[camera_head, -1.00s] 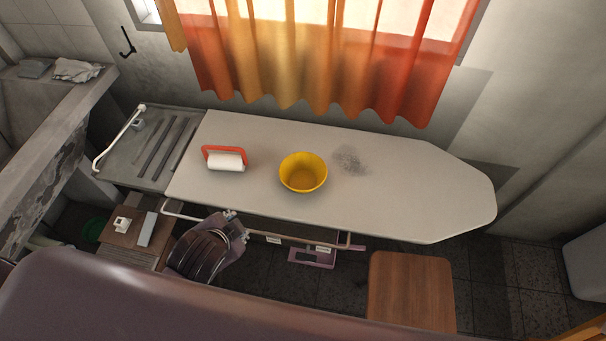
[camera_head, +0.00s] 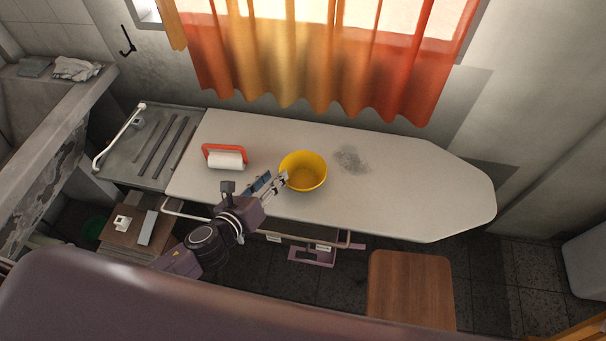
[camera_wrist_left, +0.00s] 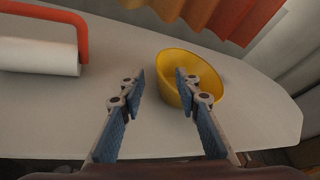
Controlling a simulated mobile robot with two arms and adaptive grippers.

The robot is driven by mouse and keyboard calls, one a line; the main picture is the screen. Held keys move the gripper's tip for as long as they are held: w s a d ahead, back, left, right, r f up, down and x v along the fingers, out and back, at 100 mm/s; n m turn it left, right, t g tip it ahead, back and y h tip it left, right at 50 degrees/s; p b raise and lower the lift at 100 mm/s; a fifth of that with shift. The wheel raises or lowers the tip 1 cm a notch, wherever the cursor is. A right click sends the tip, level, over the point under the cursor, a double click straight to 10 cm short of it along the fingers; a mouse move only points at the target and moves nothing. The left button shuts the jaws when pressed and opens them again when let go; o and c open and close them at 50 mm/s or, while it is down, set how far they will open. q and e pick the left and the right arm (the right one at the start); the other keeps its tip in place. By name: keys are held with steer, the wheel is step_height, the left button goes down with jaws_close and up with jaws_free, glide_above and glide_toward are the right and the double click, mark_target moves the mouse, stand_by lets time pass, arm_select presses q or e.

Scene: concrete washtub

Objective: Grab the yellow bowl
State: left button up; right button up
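The yellow bowl (camera_head: 303,170) stands upright on the ironing board, near its middle. It also shows in the left wrist view (camera_wrist_left: 203,70), right of centre and partly behind the right fingertip. My left gripper (camera_head: 273,181) is at the bowl's left front side. In the left wrist view the left gripper (camera_wrist_left: 160,82) is open, with its two blue-padded fingers apart and nothing between them. One finger overlaps the bowl's near left rim in the picture; I cannot tell whether it touches. My right gripper is not in view.
The ironing board (camera_head: 420,190) is pale and mostly clear to the right of the bowl. A lint roller with a red handle (camera_head: 225,158) lies left of the bowl. A wooden stool (camera_head: 411,290) stands in front. Curtains (camera_head: 320,60) hang behind.

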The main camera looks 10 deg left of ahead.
mark_target(288, 161)
arm_select(q)
steer(key=x, duration=0.4)
steer(key=p+x, duration=0.1)
steer(key=x, duration=0.2)
steer(key=shift+r, duration=0.35)
jaws_close()
